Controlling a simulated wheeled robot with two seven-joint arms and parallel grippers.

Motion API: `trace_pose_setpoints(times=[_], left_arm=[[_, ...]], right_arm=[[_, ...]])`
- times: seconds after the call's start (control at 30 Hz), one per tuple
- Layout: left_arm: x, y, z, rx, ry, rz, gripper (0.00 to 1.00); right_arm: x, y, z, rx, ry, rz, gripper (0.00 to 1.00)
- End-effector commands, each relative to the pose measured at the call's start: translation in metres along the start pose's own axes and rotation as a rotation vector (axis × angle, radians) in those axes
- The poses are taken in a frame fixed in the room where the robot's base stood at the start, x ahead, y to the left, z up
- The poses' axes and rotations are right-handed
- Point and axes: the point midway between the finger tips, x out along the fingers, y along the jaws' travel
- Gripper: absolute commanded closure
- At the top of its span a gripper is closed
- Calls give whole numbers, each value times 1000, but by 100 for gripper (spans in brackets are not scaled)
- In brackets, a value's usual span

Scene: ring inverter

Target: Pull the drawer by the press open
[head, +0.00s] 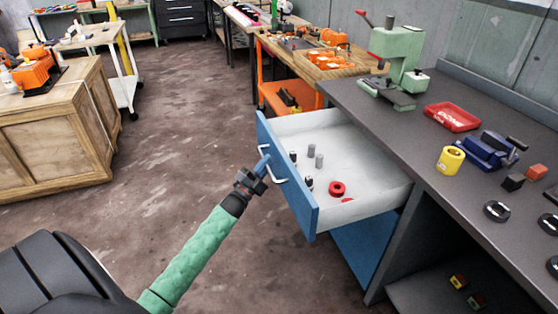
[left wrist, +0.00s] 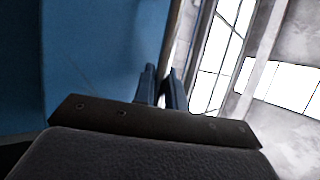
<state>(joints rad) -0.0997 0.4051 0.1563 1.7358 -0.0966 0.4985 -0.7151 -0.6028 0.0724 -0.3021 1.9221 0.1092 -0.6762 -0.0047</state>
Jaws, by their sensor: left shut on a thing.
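The blue-fronted drawer (head: 290,178) under the grey workbench stands pulled well out, and its white inside shows. The green press (head: 397,55) stands on the bench top above and behind the drawer. My left gripper (head: 262,165) is at the drawer front, shut on the drawer's pale handle (head: 278,180). My right gripper is not seen.
The bench top (head: 430,130) carries a red tray (head: 452,117), a yellow roll (head: 451,160), a blue vise (head: 488,150) and several dark rings. A wooden crate (head: 55,140) stands at the left. The floor between is clear.

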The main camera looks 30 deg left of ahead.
Motion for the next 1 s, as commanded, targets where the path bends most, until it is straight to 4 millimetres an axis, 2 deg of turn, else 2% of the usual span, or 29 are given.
trace_pose_setpoints(times=[0.2,0.57,0.6,0.63,1.0], left_arm=[[-10,-5,3,-1,0,2,100],[-11,-6,4,-1,0,2,100],[-11,-6,4,-1,0,2,84],[-11,-6,4,-1,0,2,79],[-16,-6,4,-1,-1,1,79]], right_arm=[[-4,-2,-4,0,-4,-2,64],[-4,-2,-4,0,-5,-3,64],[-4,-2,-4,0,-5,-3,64],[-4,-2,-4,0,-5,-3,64],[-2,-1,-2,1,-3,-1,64]])
